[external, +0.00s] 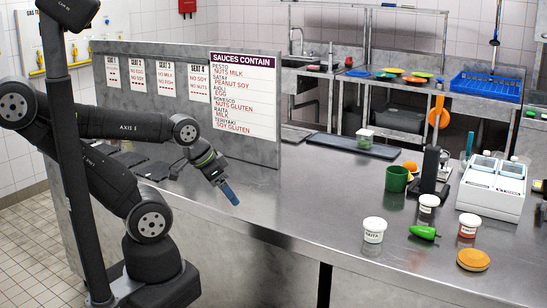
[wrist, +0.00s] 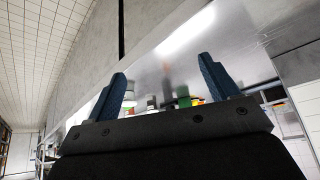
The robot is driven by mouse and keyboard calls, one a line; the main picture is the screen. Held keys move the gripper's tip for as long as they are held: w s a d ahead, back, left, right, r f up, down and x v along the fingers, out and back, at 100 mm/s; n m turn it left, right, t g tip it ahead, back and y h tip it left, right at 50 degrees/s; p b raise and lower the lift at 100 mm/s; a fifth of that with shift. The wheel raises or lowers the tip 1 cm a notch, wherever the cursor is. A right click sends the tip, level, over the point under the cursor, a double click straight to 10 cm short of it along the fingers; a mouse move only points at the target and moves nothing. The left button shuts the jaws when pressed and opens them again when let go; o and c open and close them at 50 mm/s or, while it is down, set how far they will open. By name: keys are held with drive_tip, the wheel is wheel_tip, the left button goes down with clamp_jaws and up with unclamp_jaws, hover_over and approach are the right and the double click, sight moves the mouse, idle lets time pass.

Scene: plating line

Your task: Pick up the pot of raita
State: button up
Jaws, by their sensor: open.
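A white pot (external: 374,230) with a white lid stands upright on the steel counter, front centre-right; its small label appears to read raita. Two similar labelled pots stand nearby: one behind it to the right (external: 428,203), and one with reddish contents (external: 468,225) further right. My gripper (external: 231,194) is above the counter's left part, well left of the pots, pointing down and right. In the wrist view its two blue fingers (wrist: 162,88) are apart with nothing between them. Small counter items show far off beyond the fingers; I cannot tell the pots apart there.
A green bottle (external: 424,232) and an orange round item (external: 473,260) lie by the pots. A green mug (external: 397,179), a black stand (external: 430,170) and a white container box (external: 492,190) stand behind. The allergen board (external: 244,96) rises behind my gripper. The counter between gripper and pots is clear.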

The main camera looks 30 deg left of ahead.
drive_tip(key=w+d+r+m+g, duration=0.3)
drive_tip(key=w+d+r+m, duration=0.25)
drive_tip(key=w+d, duration=0.4)
drive_tip(key=w+d+r+m+g, duration=0.2)
drive_tip(key=w+d+r+m, duration=0.2)
drive_tip(key=w+d+m, duration=0.55)
drive_tip(key=m+g, duration=0.2)
drive_tip(key=m, duration=0.1)
hover_over(374, 222)
drive_tip(key=w+a, duration=0.1)
drive_tip(key=shift+h, duration=0.4)
wheel_tip(374, 222, down, 13)
drive_tip(key=shift+w+f, duration=0.15)
drive_tip(key=shift+f, duration=0.05)
drive_tip(key=shift+a+x, duration=0.15)
drive_tip(key=shift+x, duration=1.2)
drive_tip(key=shift+a+x, duration=0.2)
drive_tip(key=shift+x, duration=1.2)
drive_tip(key=c, duration=1)
